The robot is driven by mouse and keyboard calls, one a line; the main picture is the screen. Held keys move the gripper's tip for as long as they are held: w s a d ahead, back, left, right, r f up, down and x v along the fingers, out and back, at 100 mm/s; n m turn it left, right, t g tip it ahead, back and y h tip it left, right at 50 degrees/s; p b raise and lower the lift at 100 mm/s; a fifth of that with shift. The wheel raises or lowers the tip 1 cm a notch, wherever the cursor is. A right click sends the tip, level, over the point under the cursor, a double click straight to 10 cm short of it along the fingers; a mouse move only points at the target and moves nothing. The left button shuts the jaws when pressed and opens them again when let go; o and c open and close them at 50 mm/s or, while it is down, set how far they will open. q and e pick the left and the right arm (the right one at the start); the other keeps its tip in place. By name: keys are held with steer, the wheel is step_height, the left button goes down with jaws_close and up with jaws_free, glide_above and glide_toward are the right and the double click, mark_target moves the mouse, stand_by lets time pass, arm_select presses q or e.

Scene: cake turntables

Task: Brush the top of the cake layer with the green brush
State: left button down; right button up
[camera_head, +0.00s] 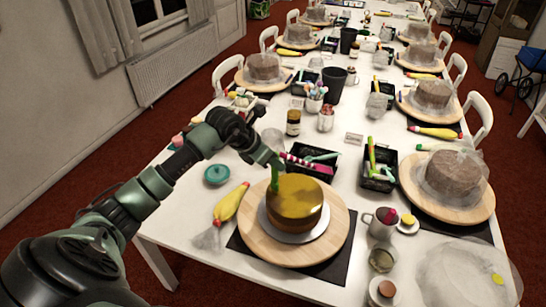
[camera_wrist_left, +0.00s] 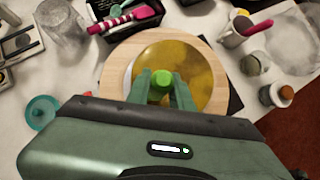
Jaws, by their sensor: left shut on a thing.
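The cake layer (camera_head: 297,200) stands on a white board on a round wooden turntable (camera_head: 262,247) at the front of the table. Its top looks golden and glossy. My left gripper (camera_head: 275,167) is shut on the green brush (camera_head: 275,181), held upright at the cake's left edge in the head view. In the left wrist view the brush's round green end (camera_wrist_left: 162,78) sits between the two fingers, over the golden cake top (camera_wrist_left: 185,62). The bristles are hidden, so I cannot tell whether they touch the cake. My right gripper is not in view.
A black tray of tools (camera_head: 313,162) stands behind the cake, and another (camera_head: 379,168) to its right. A yellow piping bag (camera_head: 230,204) and teal lid (camera_head: 216,175) lie left. A mug (camera_head: 381,224) and jars stand right. A second turntable (camera_head: 474,207) holds a wrapped cake.

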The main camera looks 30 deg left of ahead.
arm_select(q)
steer(key=shift+s+d, duration=2.3)
steer(key=shift+d, duration=0.55)
steer(key=shift+w+d+b, duration=0.85)
steer(key=shift+w+d, duration=0.95)
steer(key=shift+d, duration=1.45)
steer(key=w+a+b, duration=0.4)
steer(key=w+a, duration=0.1)
steer(key=a, duration=0.2)
steer(key=shift+w+a, duration=0.15)
steer(key=shift+w, duration=0.25)
steer(key=shift+f, duration=0.1)
steer(key=s+d, duration=0.2)
steer(key=d, duration=0.4)
steer(key=shift+s+d+b, duration=0.15)
steer(key=shift+d+b, duration=0.15)
steer(key=shift+d, duration=0.15)
